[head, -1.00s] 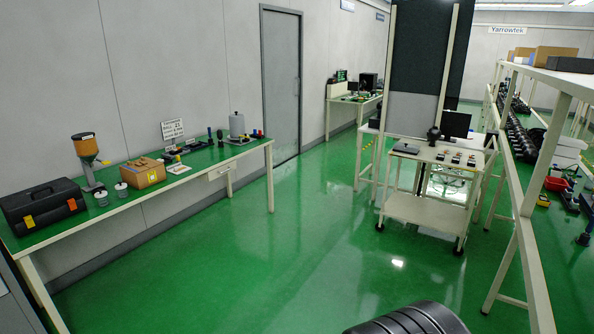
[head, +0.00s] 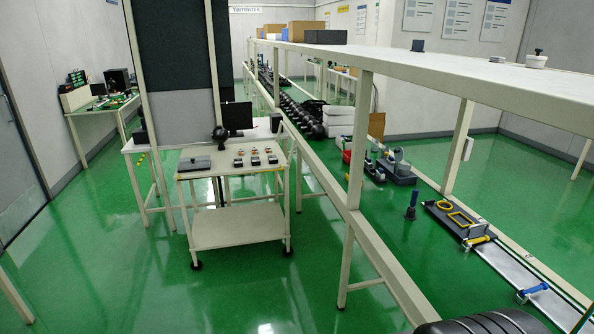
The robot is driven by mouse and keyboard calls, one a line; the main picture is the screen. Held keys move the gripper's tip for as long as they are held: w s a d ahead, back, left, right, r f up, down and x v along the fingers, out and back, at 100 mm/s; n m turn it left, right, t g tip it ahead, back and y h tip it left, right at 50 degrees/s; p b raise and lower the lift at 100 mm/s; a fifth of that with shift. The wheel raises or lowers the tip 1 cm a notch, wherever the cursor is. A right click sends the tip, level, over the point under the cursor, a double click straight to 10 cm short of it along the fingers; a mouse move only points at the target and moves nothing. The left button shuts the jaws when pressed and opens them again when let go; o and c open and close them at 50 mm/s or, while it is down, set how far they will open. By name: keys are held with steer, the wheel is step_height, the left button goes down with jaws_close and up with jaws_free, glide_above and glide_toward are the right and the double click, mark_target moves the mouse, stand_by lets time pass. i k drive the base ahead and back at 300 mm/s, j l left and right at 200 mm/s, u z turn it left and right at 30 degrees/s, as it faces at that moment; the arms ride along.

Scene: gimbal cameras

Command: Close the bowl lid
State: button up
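No bowl with a lid can be made out for certain. On the lower bench at the right, a small grey rounded thing (head: 398,155) stands at a dark base (head: 397,173); it is too small to tell whether it is a bowl or a raised lid. On the long upper shelf (head: 450,65), a small pale container with a dark knob (head: 536,60) sits near the back edge; I cannot tell what it is. My gripper is not in view. A black ribbed part at the bottom edge appears to be mine.
A white cart (head: 238,185) with several small items stands left of centre, beside a dark panel (head: 172,50). The long shelf frame crosses the right side. A dark tray with yellow parts (head: 458,218) lies on the lower bench. Green floor (head: 110,270) is clear at the front left.

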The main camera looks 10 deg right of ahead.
mark_target(398, 151)
steer(key=i+l+z, duration=0.2)
steer(key=i+z, duration=0.2)
steer(key=i, duration=0.15)
steer(key=i+z, duration=0.4)
steer(key=i, duration=0.2)
steer(key=i+j, duration=0.4)
steer(key=i, duration=0.15)
steer(key=i+j, duration=0.4)
steer(key=i, duration=0.15)
steer(key=i+j, duration=0.35)
steer(key=i, duration=0.2)
steer(key=i+j, duration=0.4)
steer(key=i, duration=0.15)
